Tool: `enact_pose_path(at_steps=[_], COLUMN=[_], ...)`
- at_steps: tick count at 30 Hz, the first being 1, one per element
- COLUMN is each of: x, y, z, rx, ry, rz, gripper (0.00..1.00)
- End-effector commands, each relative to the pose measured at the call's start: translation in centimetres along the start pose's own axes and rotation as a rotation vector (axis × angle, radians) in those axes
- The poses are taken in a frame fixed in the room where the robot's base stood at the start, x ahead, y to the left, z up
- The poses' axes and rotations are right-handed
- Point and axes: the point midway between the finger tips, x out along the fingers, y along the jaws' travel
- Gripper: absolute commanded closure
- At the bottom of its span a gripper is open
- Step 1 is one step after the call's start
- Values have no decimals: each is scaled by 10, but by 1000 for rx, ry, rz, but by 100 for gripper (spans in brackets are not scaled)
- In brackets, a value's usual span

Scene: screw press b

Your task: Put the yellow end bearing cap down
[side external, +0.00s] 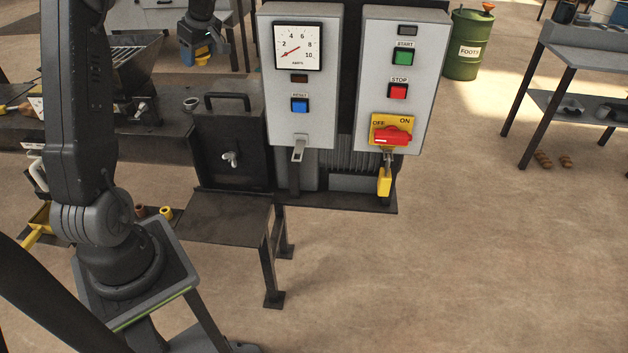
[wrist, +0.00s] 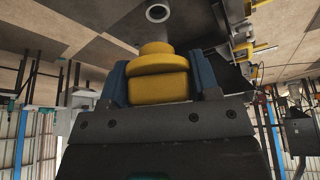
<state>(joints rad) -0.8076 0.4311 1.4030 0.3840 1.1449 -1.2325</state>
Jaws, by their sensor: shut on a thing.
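The yellow end bearing cap (wrist: 157,82) sits between the blue fingers of my gripper (wrist: 160,85) in the wrist view. It has a wide stepped body and a smaller round top. My gripper (side external: 202,52) is shut on it, and a bit of the yellow cap (side external: 202,51) shows in the side view. The gripper hangs in the air above the press bench, near the hopper and behind the dark box. Most of the cap is hidden by the gripper in the side view.
A grey ring-ended part (side external: 190,103) stands on the press bench below my gripper; a round grey end (wrist: 158,12) shows beyond the cap. A dark hopper (side external: 132,60) is left, a handled dark box (side external: 228,140) in front. A gauge panel (side external: 298,80) stands right. The low table (side external: 225,216) is clear.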

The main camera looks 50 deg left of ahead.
Motion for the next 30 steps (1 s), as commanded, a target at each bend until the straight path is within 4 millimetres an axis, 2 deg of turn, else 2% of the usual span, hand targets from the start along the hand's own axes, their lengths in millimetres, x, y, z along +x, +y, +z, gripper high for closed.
enact_pose_path(at_steps=[1,6,15,22,30], x=[-10,-36,-69,-82,-86], y=[-4,-14,-35,-46,-48], z=[5,20,46,59,62], rx=[89,400,850,1057,1118], ry=[0,-1,-4,-6,-6], rz=[42,170,356,440,463], gripper=[77,77,77,77,77])
